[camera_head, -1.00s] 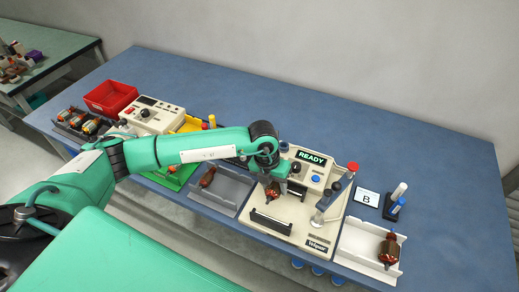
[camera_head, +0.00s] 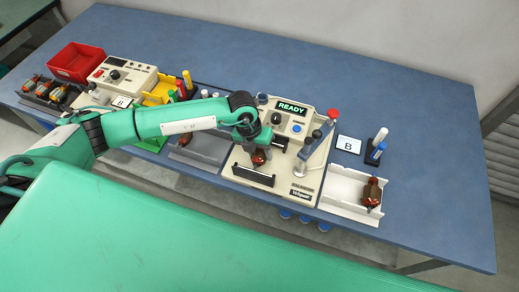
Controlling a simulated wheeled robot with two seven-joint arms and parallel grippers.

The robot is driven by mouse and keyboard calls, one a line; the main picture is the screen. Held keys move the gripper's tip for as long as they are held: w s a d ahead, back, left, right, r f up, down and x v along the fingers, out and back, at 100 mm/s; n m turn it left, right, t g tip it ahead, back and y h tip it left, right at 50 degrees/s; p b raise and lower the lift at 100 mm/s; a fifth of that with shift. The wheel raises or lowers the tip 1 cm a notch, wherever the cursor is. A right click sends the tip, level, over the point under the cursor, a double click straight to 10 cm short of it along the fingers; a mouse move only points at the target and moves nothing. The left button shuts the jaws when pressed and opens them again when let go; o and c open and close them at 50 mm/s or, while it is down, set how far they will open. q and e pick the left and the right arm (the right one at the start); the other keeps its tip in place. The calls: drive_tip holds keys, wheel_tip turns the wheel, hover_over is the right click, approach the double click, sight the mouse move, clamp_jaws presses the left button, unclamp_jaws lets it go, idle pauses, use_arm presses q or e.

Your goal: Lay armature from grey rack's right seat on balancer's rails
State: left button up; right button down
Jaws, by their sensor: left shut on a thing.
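The balancer (camera_head: 298,183) is a beige machine with a lit READY display. It has a dark front rail (camera_head: 252,174) and another dark bar behind, partly hidden by my gripper. My left gripper (camera_head: 258,152) is over the balancer, shut on a red-brown armature (camera_head: 260,159). The armature is at the rails, just behind the front one; I cannot tell whether it touches them. The grey rack (camera_head: 208,148) stands left of the balancer. Another armature (camera_head: 185,138) sits in its left part, partly behind my arm; its right part looks empty. My right gripper is not in view.
Right of the balancer, a white tray (camera_head: 343,196) holds a copper armature (camera_head: 372,193). A red bin (camera_head: 76,62) stands far left. The blue table's back right is clear.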

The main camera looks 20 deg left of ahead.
use_arm(q)
drive_tip(key=shift+f+b, duration=0.45)
drive_tip(key=shift+b, duration=0.05)
idle(0.8)
drive_tip(key=o, duration=1.3)
drive_tip(key=b+v, duration=0.3)
drive_tip(key=v, duration=1)
drive_tip(key=shift+r+b, duration=0.3)
drive_tip(key=shift+r, duration=0.1)
drive_tip(key=shift+w+a, duration=0.1)
